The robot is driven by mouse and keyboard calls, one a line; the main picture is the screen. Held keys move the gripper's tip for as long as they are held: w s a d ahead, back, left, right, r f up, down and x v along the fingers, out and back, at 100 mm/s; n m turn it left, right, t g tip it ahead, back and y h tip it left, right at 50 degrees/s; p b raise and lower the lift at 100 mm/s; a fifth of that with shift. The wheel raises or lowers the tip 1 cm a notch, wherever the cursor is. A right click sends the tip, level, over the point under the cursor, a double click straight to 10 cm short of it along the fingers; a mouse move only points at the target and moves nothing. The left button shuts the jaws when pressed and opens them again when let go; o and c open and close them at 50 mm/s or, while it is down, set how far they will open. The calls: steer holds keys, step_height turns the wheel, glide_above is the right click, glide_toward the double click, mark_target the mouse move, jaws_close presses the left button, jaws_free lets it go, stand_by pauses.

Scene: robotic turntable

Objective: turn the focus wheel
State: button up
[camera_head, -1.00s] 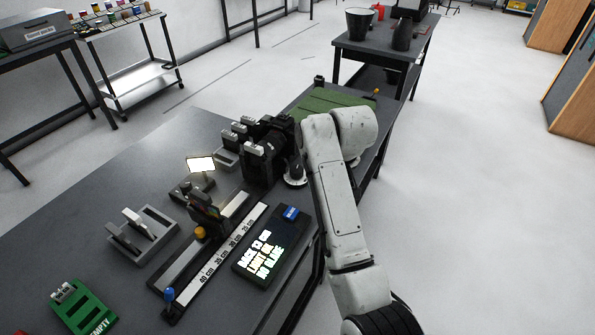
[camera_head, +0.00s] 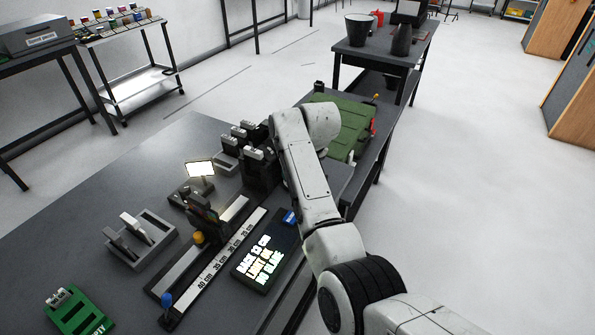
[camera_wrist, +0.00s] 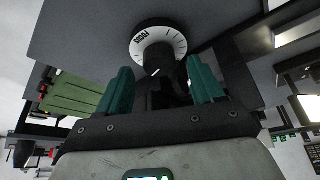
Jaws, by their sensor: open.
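The focus wheel (camera_wrist: 157,46) shows at the top middle of the wrist view. It is a round white dial with tick marks, lettering and a dark centre. My gripper (camera_wrist: 162,88) is open, with its two teal fingers apart and nothing visibly held between them. The dial appears just beyond the fingertips, roughly in line with the gap; I cannot tell the exact distance, and no contact is visible. In the head view the wheel and my gripper are hidden behind my arm.
On the grey bench (camera_head: 120,185) stand a ruled rail (camera_head: 215,262), a small lit screen (camera_head: 200,169), a black text display (camera_head: 262,258) and a grey slotted holder (camera_head: 142,240). A green case (camera_head: 345,125) lies behind my arm. The floor to the right is clear.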

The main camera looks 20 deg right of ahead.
steer(key=shift+x, duration=0.85)
steer(key=c, duration=1.1)
steer(key=shift+o, duration=0.2)
steer(key=shift+n, duration=0.3)
